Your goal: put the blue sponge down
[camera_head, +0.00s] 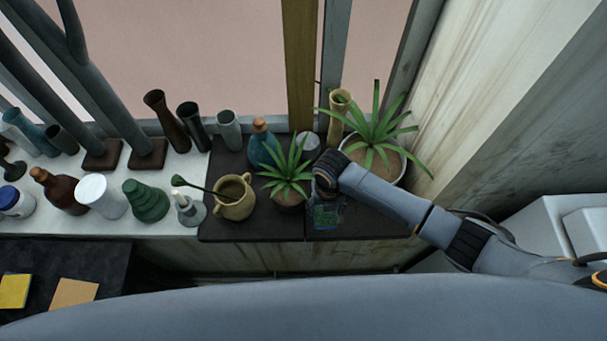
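My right arm comes in from the right, and its gripper (325,205) points down over the dark shelf top, just right of the small potted plant. A small dark blue-green thing (325,218) shows at the fingertips, at the shelf's front part. It may be the blue sponge, but it is too small and dark to be sure. Whether the fingers are closed on it, and whether it touches the shelf, I cannot tell. My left gripper is not in view.
The small potted plant (288,186) stands close left of my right gripper, and a larger potted plant (375,140) stands behind my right arm. A tan jug (233,197) and several bottles and vases stand left. Yellow (14,291) and orange (74,293) flat pieces lie lower left.

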